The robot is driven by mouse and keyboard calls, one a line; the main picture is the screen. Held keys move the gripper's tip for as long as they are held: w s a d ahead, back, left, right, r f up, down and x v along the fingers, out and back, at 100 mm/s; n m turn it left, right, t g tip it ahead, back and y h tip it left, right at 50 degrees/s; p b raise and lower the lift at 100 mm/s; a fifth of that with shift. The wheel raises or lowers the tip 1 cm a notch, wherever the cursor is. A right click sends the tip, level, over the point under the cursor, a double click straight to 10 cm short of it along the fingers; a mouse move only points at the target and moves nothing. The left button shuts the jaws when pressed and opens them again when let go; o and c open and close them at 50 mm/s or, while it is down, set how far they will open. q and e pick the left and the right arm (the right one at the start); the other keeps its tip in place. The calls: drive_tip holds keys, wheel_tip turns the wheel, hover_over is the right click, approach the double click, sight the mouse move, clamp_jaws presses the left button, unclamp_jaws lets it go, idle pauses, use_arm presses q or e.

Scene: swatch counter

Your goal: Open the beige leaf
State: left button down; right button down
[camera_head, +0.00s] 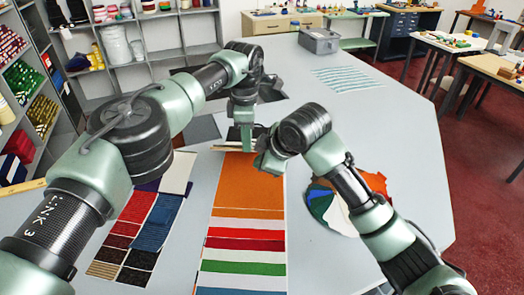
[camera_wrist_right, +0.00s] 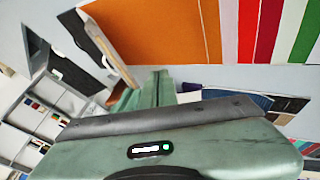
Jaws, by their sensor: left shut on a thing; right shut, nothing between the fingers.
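A thin beige edge (camera_head: 228,148), which looks like the beige leaf seen nearly edge-on, lies at the far end of a striped swatch strip. My left gripper (camera_head: 246,143) reaches down to it from above and is shut on it. A beige edge (camera_wrist_right: 108,45) also shows in the right wrist view, beside a tilted dark panel. The orange swatch (camera_head: 247,185) lies flat just in front. My right gripper (camera_head: 266,160) is shut and empty, close to the right of the left gripper, over the orange swatch's far corner. The leaf's face is mostly hidden.
Red, white and green stripes (camera_head: 243,245) continue toward me. A dark swatch board (camera_head: 140,225) lies left, and a round multicoloured piece (camera_head: 330,210) lies right, partly under my right arm. A grey box (camera_head: 319,40) and striped sheet (camera_head: 348,79) lie at the back. The table's right side is clear.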

use_arm(q)
drive_tip(key=shift+w+a, duration=0.1)
use_arm(e)
drive_tip(key=shift+w+d+r, duration=0.1)
drive_tip(key=shift+w+r, duration=0.1)
drive_tip(key=shift+w, duration=1.55)
drive_tip(key=shift+w+r, duration=0.55)
drive_tip(key=shift+r, duration=0.25)
